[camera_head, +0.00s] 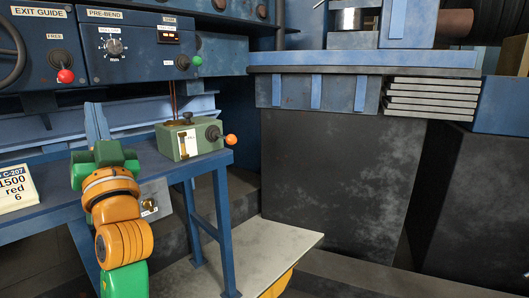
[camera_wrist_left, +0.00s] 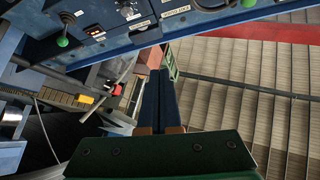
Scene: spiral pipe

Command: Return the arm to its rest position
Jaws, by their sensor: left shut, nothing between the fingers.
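My left arm comes up from the bottom left in the head view, with green and orange links. Its left gripper (camera_head: 95,115) points away from me, over the blue bench, below the blue control panel (camera_head: 130,50). In the left wrist view the two dark fingers (camera_wrist_left: 155,95) lie side by side, shut, with nothing seen between them. My right gripper is not in view.
A green box (camera_head: 185,140) with an orange-knobbed lever stands on the blue bench (camera_head: 60,215), right of my gripper. A white label card (camera_head: 14,188) stands at left. A stack of grey plates (camera_head: 430,98) lies at right. A pale board (camera_head: 260,255) lies low beside the bench.

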